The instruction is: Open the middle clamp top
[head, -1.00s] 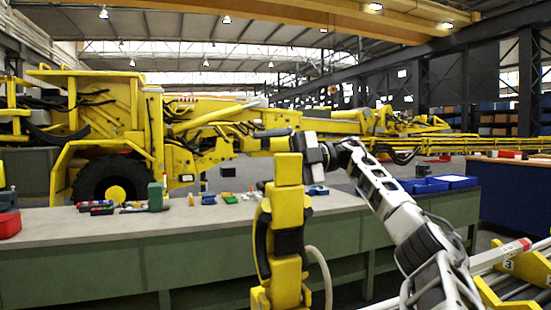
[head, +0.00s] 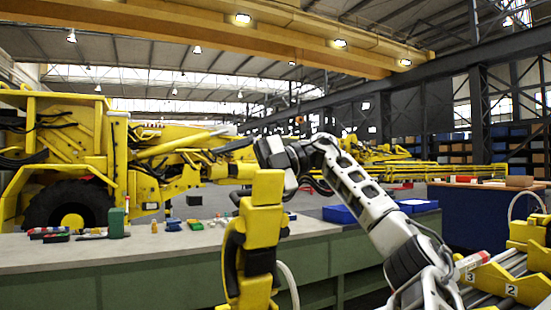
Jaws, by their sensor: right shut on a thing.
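A tall yellow clamp part with black inner pieces (head: 258,222) stands upright in the centre foreground. It looks like a clamp top raised on end, but no number shows on it. My right arm comes in from the lower right, and my right gripper (head: 270,153) is at the upper end of this part. The gripper is shut on it; the fingertips are small and partly hidden there. Yellow clamp bases marked 3 and 2 (head: 505,284) show at the lower right. My left gripper is out of view.
A green workbench with a grey top (head: 150,254) runs behind the clamp part, holding small tools and a green block (head: 116,222). Blue bins (head: 418,206) stand at its right end. A pale hose (head: 290,284) hangs beside the clamp part. A large yellow machine (head: 60,150) stands behind.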

